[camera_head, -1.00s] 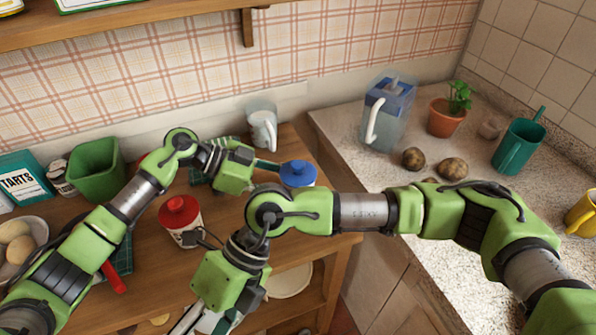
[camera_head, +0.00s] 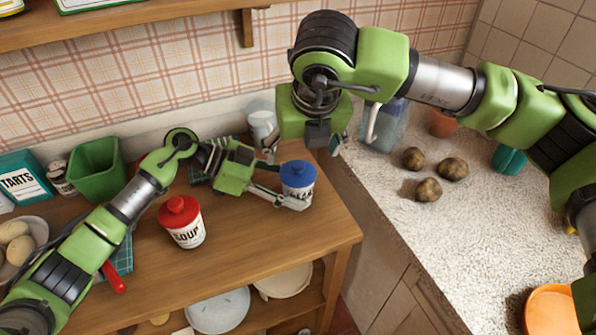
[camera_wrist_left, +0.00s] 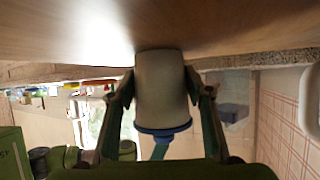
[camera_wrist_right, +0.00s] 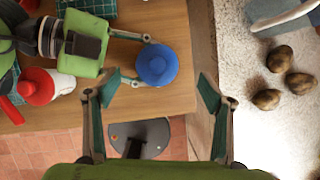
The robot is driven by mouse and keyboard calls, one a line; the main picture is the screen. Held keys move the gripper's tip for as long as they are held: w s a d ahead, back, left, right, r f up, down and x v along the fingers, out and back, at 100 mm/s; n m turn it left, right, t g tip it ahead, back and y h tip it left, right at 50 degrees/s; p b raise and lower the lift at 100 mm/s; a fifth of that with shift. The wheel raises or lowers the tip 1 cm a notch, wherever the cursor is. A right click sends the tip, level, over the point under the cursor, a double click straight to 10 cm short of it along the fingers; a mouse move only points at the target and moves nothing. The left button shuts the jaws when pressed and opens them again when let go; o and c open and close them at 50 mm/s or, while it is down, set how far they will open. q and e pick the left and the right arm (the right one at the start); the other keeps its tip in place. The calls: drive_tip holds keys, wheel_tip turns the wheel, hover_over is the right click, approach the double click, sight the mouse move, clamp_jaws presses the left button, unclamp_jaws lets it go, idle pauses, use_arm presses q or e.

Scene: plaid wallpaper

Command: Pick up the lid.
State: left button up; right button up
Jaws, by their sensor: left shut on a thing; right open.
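A white canister (camera_head: 297,193) with a blue lid (camera_head: 298,171) on top stands upright at the right end of the wooden table. My left gripper (camera_head: 292,187) is shut on the canister's body, below the lid; the left wrist view shows the canister (camera_wrist_left: 160,85) between its fingers. My right gripper (camera_head: 303,149) is open and empty above the lid, pointing down. The canister's lettering is partly hidden by the left fingers.
A white canister with a red lid (camera_head: 180,210) stands left of the held one. A white mug (camera_head: 261,126) is behind it, by the wall. A pitcher (camera_head: 388,130) and several potatoes (camera_head: 453,168) are on the counter right of the table. A gap separates table and counter.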

sight(298, 164)
drive_tip(key=x, duration=0.6)
drive_tip(key=shift+a+f, duration=0.2)
drive_tip(key=shift+f, duration=0.1)
drive_tip(key=shift+c, duration=0.4)
drive_tip(key=c, duration=0.9)
